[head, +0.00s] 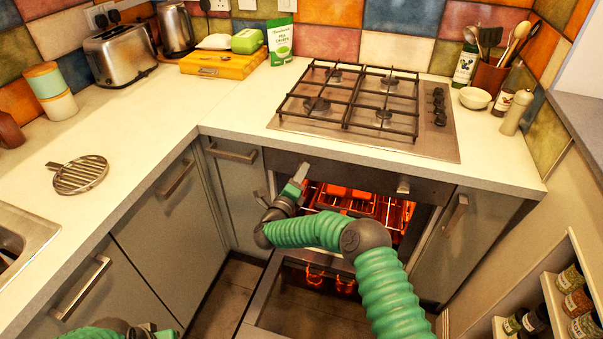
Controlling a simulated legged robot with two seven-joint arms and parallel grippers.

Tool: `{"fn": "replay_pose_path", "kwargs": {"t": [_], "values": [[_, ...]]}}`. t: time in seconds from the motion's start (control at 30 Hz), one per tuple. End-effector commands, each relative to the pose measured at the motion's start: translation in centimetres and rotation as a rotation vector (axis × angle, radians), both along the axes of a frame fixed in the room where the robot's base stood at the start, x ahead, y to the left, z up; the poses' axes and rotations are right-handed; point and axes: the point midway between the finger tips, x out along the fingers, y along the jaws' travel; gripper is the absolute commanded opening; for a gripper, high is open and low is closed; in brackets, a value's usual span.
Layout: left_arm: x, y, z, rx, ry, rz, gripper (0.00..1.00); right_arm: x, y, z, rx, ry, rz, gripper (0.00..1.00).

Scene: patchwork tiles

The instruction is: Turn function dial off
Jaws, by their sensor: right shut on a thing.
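The oven's control panel (345,178) runs under the counter below the hob. One round dial (403,186) shows at its right end. My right gripper (302,172) is at the left part of the panel, shut on the function dial. That dial is hidden behind the gripper, so its setting cannot be read. The oven door (300,300) is down, and the inside (350,200) glows orange with racks showing. My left gripper (150,331) only just shows at the bottom edge, away from the oven; its fingers are not clear.
The gas hob (370,105) sits above the panel, with knobs on its right. The counter edge overhangs my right gripper. Drawers and cupboards with bar handles (232,152) flank the oven. A metal trivet (80,174) lies on the left counter; a spice rack (550,300) stands low right.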

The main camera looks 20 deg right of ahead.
Motion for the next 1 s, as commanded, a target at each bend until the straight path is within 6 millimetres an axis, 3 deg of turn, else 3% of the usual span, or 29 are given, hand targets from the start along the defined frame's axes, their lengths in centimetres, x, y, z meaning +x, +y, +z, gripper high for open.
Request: {"fn": "replay_pose_path", "kwargs": {"t": [0.07, 1.0], "values": [[0.0, 0.0, 0.2, 0.0, 0.0, 0.0, 0.36, 0.0, 0.7, -0.1, -0.059, 0.044, 0.013, 0.0], [0.0, 0.0, 1.7, 0.0, 0.0, 0.0, 0.36, -0.1, 0.6, -0.7, -0.799, 0.547, 0.02, 0.0]]}}
